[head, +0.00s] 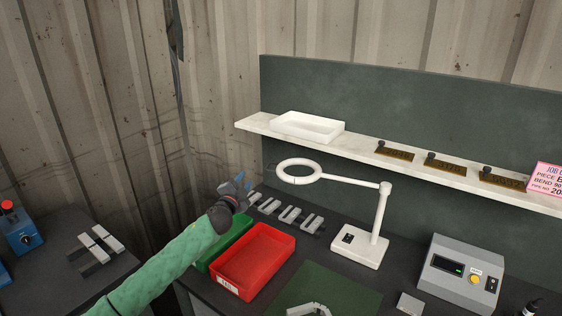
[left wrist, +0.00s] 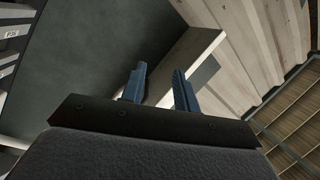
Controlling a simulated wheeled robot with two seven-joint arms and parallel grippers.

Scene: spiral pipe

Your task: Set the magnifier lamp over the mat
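The white magnifier lamp (head: 376,225) stands on the bench with its square base behind the mat. Its ring head (head: 299,171) points left, above a row of grey clamp-like parts and short of the mat. The dark green mat (head: 350,291) lies at the front of the bench. My left gripper (head: 243,183) is left of the ring head, apart from it, above the back of the green tray. In the left wrist view its two blue fingers (left wrist: 158,86) stand apart with nothing between them. My right gripper is not in view.
A red tray (head: 253,262) and a green tray (head: 226,244) sit left of the mat. A grey control box (head: 461,271) stands right. A shelf (head: 386,161) with a white tray (head: 308,126) runs above the bench. A pale curved piece (head: 309,309) lies on the mat.

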